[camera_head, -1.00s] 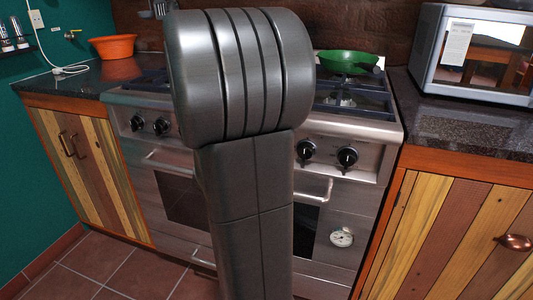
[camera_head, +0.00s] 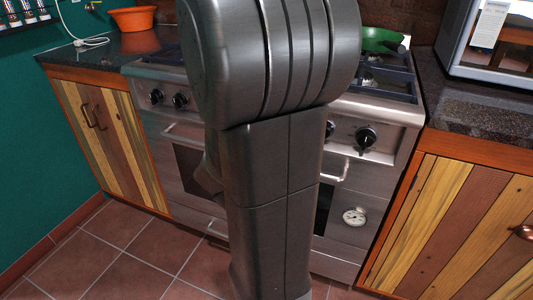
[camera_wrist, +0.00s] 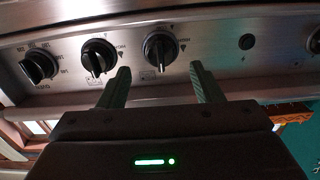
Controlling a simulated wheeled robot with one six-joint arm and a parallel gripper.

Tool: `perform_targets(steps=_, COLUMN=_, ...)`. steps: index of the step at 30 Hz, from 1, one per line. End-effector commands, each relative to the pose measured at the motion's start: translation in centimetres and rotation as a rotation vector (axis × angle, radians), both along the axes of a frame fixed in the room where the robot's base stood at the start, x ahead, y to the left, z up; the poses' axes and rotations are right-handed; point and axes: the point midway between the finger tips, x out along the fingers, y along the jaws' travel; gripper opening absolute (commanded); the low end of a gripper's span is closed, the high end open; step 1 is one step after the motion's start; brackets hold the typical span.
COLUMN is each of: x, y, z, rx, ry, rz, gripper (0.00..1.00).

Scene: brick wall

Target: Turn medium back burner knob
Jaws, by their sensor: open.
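The steel stove (camera_head: 400,105) carries black control knobs on its front panel. Another knob (camera_wrist: 98,57) is just left of the left finger, and a third (camera_wrist: 39,67) is farther left. I cannot tell which knob is the medium back burner's.
A green pan (camera_head: 380,40) sits on the stove at the back right. A microwave (camera_head: 500,42) stands on the right counter, and an orange bowl (camera_head: 134,19) on the left one. A small round gauge (camera_head: 355,217) is on the oven front. The tiled floor (camera_head: 110,255) is clear.

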Motion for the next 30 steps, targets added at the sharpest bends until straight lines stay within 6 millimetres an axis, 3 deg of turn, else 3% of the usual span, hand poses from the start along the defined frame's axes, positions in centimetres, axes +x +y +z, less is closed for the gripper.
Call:
perform_targets(steps=9, x=-4.6, y=1.7, z=0.1, rx=-0.001, ry=0.001, rz=0.005, gripper=0.59)
perform_targets(steps=15, x=-6.6, y=2.3, z=0.0, rx=0.000, ry=0.001, rz=0.003, gripper=0.59)
perform_targets(steps=30, x=-7.6, y=2.5, z=0.0, rx=0.000, ry=0.001, rz=-0.001, gripper=0.59)
